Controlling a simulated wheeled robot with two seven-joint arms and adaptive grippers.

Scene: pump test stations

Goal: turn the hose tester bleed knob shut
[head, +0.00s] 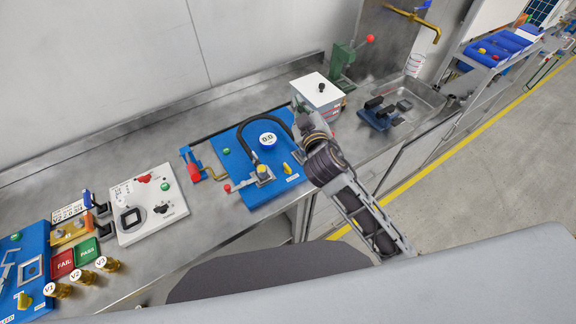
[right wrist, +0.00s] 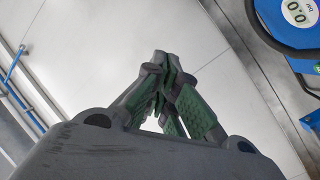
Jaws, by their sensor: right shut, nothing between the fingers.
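The blue board with a round white gauge (head: 268,140) and a curved black hose (head: 243,135) looks like the hose tester (head: 232,172). A small yellow knob (head: 287,168) sits at its right front corner, above a label too small to read; it may be the bleed knob. My right gripper (head: 301,106) is over the bench beyond the board's right edge, apart from the knob. In the right wrist view its fingers (right wrist: 163,68) are closed together with nothing between them, and part of the gauge (right wrist: 298,12) shows at top right. My left gripper is not in view.
A white-topped box (head: 318,90) stands right of the board, close to my right gripper. A green press with a red knob (head: 343,62) and a sink (head: 418,95) lie beyond. A white panel (head: 146,205) and another blue station (head: 35,262) stand left.

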